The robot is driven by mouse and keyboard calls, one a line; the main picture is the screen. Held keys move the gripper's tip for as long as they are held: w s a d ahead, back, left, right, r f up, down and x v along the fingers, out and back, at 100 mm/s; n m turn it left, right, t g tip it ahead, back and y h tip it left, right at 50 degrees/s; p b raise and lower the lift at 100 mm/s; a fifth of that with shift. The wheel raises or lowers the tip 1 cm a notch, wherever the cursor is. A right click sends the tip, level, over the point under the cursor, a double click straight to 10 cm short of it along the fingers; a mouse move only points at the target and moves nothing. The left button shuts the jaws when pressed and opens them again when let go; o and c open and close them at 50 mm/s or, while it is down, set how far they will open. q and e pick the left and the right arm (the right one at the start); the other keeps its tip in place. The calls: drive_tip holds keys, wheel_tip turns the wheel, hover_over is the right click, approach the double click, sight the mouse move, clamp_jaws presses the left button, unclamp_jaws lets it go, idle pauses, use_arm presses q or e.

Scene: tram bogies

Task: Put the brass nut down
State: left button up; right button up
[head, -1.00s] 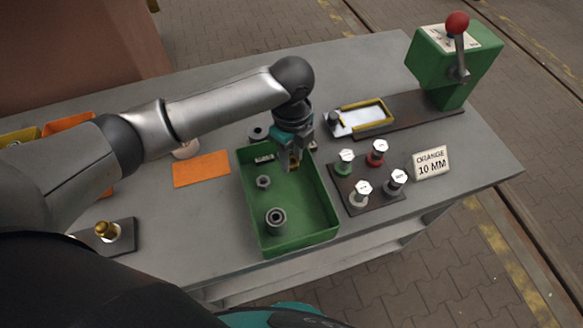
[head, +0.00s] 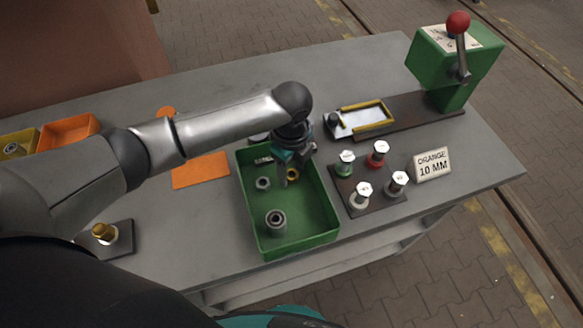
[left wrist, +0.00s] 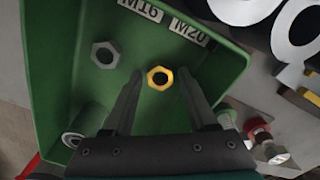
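The brass nut (head: 293,173) lies in the green tray (head: 262,243), near its far right part. In the left wrist view the brass nut (left wrist: 160,77) sits flat on the tray floor between my left gripper's fingers, with a gap on each side. My left gripper (head: 286,176) reaches down into the tray with its fingers apart; they also show in the left wrist view (left wrist: 160,85). My right gripper is not in view.
Right of the tray stands a dark plate with several capped bolts (head: 363,190), then an "ORANGE 10 MM" sign (head: 432,164). A green lever box (head: 455,65) is at the back right. An orange mat (head: 201,171) and a brass bolt on a plate (head: 104,233) are left.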

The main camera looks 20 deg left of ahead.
sight(292, 175)
use_arm(q)
drive_tip(key=shift+o, duration=0.4)
drive_tip(key=shift+r, duration=0.1)
wheel_tip(292, 175, up, 12)
drive_tip(key=p, duration=0.1)
drive_tip(key=shift+p, duration=0.35)
drive_tip(key=shift+s, duration=0.1)
